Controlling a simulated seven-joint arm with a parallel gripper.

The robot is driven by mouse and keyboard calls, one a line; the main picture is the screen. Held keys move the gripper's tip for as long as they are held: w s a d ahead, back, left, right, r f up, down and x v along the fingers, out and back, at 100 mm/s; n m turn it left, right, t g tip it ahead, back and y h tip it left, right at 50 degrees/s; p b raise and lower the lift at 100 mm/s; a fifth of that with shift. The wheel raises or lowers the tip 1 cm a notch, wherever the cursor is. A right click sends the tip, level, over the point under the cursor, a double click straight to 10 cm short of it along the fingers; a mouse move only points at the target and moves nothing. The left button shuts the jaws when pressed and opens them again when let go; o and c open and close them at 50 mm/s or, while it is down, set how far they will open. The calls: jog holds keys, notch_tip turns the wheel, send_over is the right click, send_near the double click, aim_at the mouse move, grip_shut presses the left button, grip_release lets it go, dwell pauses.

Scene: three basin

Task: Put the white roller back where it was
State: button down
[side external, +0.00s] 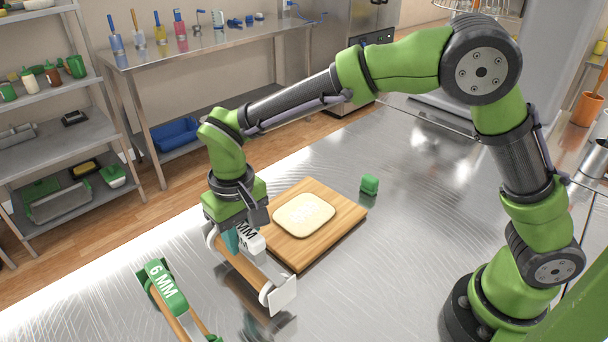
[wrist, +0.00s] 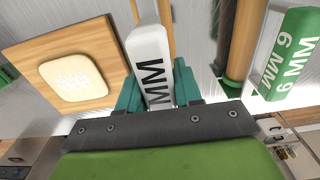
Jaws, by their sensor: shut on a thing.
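The white roller (side external: 281,294) has white ends, a wooden bar and a white block lettered "MM", whose number is hidden. My gripper (side external: 233,240) is shut on this white block, with its teal fingers on both sides. The block also shows between the fingers (wrist: 158,88) in the wrist view as the white roller's handle (wrist: 149,52). The roller hangs tilted in the side view, beside the board's left edge, and seems to be above the steel table, with a reflection below it. My gripper hides part of it.
A green roller marked "6 MM" (side external: 166,287) lies on the steel table (side external: 400,260) at the lower left, close to the white one. A wooden board (side external: 345,214) bears a flat pale dough (side external: 304,215). The table right of the board is clear.

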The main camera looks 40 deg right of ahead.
jog(key=shift+f, duration=1.35)
jog(key=shift+f, duration=0.25)
jog(key=shift+d+f, duration=0.2)
jog(key=shift+f, duration=0.3)
jog(key=c, duration=0.8)
grip_release()
jog(key=shift+o, duration=0.2)
jog(key=shift+a, duration=0.1)
